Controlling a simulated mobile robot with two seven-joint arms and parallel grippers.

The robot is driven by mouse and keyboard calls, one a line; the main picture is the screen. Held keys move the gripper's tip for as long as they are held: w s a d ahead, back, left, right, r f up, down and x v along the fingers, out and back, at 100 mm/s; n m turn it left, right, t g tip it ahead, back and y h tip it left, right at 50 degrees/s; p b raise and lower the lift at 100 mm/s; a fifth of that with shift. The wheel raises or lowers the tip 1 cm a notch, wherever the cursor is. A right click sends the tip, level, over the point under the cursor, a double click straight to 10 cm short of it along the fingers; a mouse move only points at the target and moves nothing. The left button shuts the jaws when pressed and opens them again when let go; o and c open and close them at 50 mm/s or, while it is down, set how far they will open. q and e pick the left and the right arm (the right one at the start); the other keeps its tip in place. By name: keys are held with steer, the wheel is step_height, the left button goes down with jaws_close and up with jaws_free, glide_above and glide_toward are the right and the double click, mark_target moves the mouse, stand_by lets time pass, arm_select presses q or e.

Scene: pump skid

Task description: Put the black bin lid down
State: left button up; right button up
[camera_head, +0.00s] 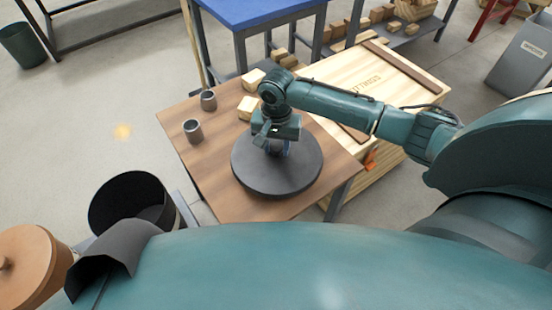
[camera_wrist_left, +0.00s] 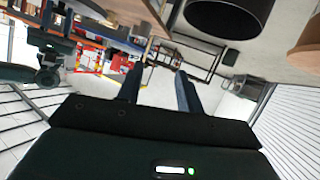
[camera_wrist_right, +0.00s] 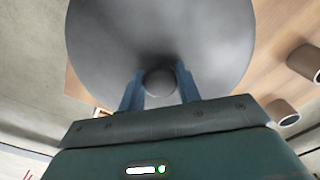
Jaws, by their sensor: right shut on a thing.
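The black bin lid (camera_head: 262,178) is a dark grey disc with a round knob (camera_wrist_right: 160,82) in its middle. In the head view it lies flat over the brown wooden table (camera_head: 215,150), near its front edge. I cannot tell whether it touches the tabletop. My right gripper (camera_head: 277,149) points down at the lid's middle. In the right wrist view its two blue fingers (camera_wrist_right: 159,88) are shut on the knob, and the lid (camera_wrist_right: 160,35) fills the upper middle. My left gripper (camera_wrist_left: 158,88) is empty with its fingers apart, away from the lid.
Two grey cups (camera_head: 193,130) stand on the table's left side, and wooden blocks (camera_head: 248,106) at its back. A wooden crate (camera_head: 370,80) adjoins on the right. An open black bin (camera_head: 128,200) stands at lower left beside a brown lidded container (camera_head: 28,265).

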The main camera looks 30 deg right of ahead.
steer(key=shift+f+b, duration=0.5)
steer(key=shift+f, duration=1.75)
steer(key=shift+r, duration=0.1)
steer(key=o, duration=1)
steer(key=shift+o, duration=0.2)
